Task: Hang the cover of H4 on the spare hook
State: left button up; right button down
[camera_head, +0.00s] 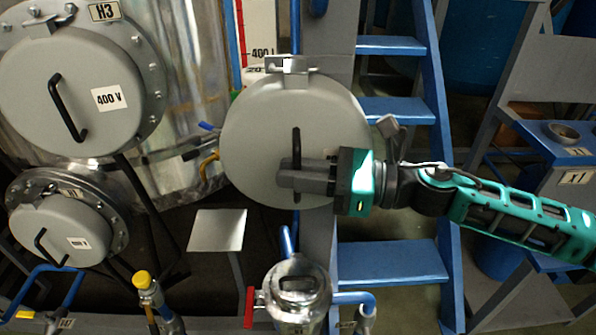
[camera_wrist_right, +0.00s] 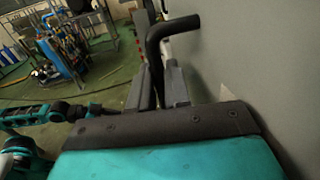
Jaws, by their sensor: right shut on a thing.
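A round grey cover (camera_head: 250,120) faces me in the middle of the head view, in front of a grey post. My right gripper (camera_head: 290,178) comes from the right and is shut on the cover's black handle (camera_head: 296,142). In the right wrist view the handle (camera_wrist_right: 165,38) stands between the fingers, with the cover's grey face (camera_wrist_right: 250,50) at the right. A metal bracket (camera_head: 290,64) shows at the cover's top edge. I cannot tell whether the cover rests on it or is only in front of it. The cover's back is hidden. My left gripper is not in view.
The H3 cover (camera_head: 40,100), labelled 400 V, is on its flange at left, with a smaller covered port (camera_head: 60,228) below. Blue steps (camera_head: 390,262) stand behind my right arm. A metal vessel (camera_head: 298,290) with a red handle is below. A small plate (camera_head: 217,230) is at lower left.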

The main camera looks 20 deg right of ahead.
jog(key=c, duration=1)
grip_release()
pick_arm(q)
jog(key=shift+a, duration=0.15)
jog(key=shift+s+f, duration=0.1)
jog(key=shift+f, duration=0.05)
pick_arm(e)
jog(key=shift+d, duration=0.1)
pick_arm(q)
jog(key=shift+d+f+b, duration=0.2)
jog(key=shift+b, duration=0.35)
pick_arm(e)
jog(key=v, duration=1.2)
jog(key=shift+s+d, duration=0.25)
jog(key=shift+d, duration=0.05)
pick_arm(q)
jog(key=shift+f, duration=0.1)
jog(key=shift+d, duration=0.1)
